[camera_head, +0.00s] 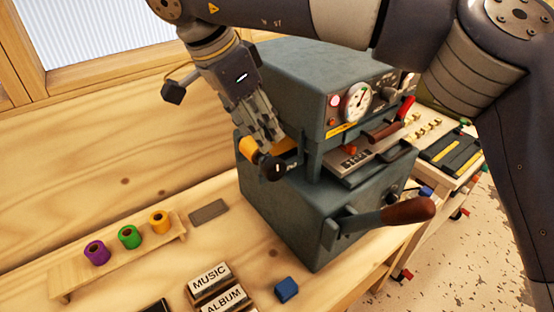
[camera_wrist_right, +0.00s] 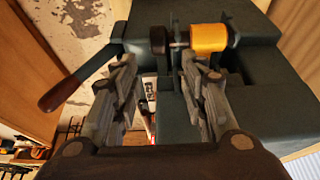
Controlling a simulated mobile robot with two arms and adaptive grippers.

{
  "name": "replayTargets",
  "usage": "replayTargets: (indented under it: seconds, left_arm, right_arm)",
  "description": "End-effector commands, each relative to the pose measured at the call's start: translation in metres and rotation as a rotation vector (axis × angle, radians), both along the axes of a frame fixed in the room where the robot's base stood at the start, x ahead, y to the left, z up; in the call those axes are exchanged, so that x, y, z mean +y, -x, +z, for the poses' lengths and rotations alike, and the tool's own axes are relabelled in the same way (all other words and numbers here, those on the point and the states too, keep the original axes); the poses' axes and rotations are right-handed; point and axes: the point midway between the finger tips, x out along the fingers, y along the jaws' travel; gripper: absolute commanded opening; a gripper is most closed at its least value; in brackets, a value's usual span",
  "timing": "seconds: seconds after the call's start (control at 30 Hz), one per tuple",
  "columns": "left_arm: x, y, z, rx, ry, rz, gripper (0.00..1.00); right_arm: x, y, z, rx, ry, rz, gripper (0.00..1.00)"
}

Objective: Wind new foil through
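The grey-green foil stamping machine (camera_head: 290,95) stands on the bench. A gold foil roll (camera_head: 247,147) sits at its left side on a spindle, beside a dark round end piece (camera_head: 272,169). Both also show in the right wrist view, the gold roll (camera_wrist_right: 208,39) beyond the right-hand finger and the dark end piece (camera_wrist_right: 157,41) between the fingers' lines. My right gripper (camera_head: 268,132) is just above the roll, and its fingers (camera_wrist_right: 158,60) are apart with a gap between them. I cannot tell whether a finger touches the roll. Any foil strip is hidden. My left gripper is not in view.
A wooden rack (camera_head: 137,268) holds purple (camera_head: 96,253), green (camera_head: 129,237) and yellow (camera_head: 159,222) rolls. The machine's long lever (camera_head: 385,216) juts out over the bench front. Label blocks (camera_head: 209,281) and a blue block (camera_head: 287,289) lie near.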

Motion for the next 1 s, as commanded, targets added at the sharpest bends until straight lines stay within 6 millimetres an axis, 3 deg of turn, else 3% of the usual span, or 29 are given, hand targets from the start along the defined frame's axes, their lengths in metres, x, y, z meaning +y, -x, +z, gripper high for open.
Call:
replayTargets:
  seconds: [0.17, 0.63, 1.0]
  left_arm:
    - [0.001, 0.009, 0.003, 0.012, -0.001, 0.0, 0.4]
    - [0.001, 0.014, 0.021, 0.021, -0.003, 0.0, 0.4]
    - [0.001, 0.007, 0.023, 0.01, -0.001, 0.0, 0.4]
  right_arm:
    - [-0.006, -0.002, -0.013, -0.002, 0.007, -0.003, 0.4]
    - [-0.03, -0.02, -0.086, -0.001, 0.005, -0.001, 0.4]
    - [-0.034, -0.023, -0.1, -0.003, 0.004, -0.001, 0.4]
